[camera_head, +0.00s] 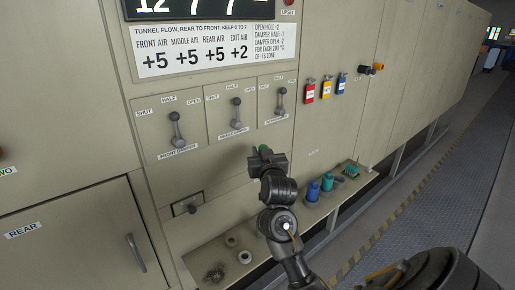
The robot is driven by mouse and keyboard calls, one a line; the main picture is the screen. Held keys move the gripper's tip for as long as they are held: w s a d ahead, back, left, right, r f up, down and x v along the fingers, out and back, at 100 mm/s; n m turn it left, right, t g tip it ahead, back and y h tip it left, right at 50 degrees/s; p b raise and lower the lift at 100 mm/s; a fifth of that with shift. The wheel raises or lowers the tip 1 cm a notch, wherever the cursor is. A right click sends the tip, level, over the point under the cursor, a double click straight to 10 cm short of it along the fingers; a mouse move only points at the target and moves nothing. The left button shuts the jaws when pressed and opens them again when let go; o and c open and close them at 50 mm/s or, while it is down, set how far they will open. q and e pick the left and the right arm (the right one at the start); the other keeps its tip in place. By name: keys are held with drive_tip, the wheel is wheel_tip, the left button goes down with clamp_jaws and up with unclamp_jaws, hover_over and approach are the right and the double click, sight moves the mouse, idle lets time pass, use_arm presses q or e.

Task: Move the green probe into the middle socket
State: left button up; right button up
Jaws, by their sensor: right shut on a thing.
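My right gripper (268,160) is raised in front of the furnace panel, below the damper levers. It is shut on the green probe (264,149), of which only a small dark green end shows above the jaws. The rest of the probe is hidden by the gripper and wrist. I cannot tell which is the middle socket. My left gripper is out of view.
A blue probe (313,191) and a teal probe (327,182) stand on the ledge (200,258) right of my arm, with more green-teal parts beyond. Three damper levers, the middle one (237,112) among them, project above. Red, yellow and blue tags (326,89) hang at upper right.

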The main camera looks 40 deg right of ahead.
drive_tip(key=s+p, duration=0.2)
drive_tip(key=s, duration=0.6)
drive_tip(key=shift+a, duration=0.1)
idle(0.9)
